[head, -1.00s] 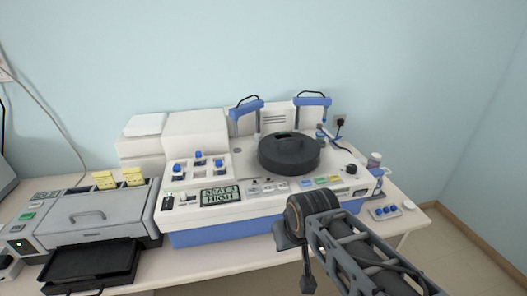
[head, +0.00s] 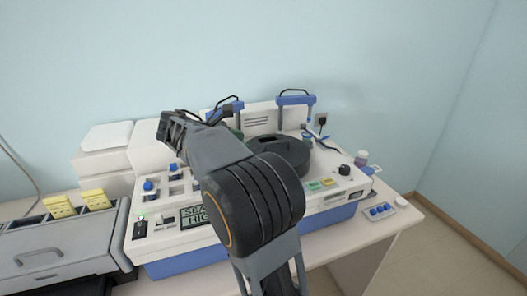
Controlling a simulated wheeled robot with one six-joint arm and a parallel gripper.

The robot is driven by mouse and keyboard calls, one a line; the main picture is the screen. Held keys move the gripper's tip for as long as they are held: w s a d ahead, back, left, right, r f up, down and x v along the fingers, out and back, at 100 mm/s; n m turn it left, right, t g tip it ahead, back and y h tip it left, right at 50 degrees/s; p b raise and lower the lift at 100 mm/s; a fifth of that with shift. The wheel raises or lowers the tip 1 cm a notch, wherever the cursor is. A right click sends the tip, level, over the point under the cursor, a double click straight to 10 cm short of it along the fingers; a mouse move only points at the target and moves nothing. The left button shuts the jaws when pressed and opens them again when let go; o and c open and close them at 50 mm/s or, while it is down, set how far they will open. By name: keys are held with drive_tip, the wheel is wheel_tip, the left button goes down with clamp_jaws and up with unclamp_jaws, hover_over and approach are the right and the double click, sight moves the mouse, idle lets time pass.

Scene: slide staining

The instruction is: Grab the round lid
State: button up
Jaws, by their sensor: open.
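The round lid (head: 287,147) is black and sits on top of the white and blue staining machine. My arm covers its left part in the head view. My gripper (head: 172,128) is raised to the left of the lid, seen past the end of my arm. It is apart from the lid and holds nothing that I can see. Its fingertips are small and hard to make out.
The machine (head: 330,203) has two blue-topped brackets at its back, one (head: 296,99) behind the lid. A small tray with blue caps (head: 381,210) lies at the table's right end. A grey device (head: 60,245) stands at left.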

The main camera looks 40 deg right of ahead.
sight(277, 142)
drive_tip(key=shift+g+h, duration=0.3)
drive_tip(key=d, duration=0.2)
drive_tip(key=d+f, duration=0.1)
drive_tip(key=d, duration=0.4)
drive_tip(key=shift+s+d+f, duration=0.15)
drive_tip(key=shift+s+f, duration=0.2)
drive_tip(key=shift+r+p+x, duration=0.15)
drive_tip(key=shift+p+x, duration=0.25)
drive_tip(key=shift+x, duration=1)
drive_tip(key=shift+r+p+x, duration=0.1)
drive_tip(key=shift+p+x, duration=0.25)
drive_tip(key=shift+x, duration=1.05)
drive_tip(key=shift+s+d+f, duration=0.1)
drive_tip(key=shift+d+f, duration=0.15)
drive_tip(key=shift+d, duration=0.3)
clamp_jaws()
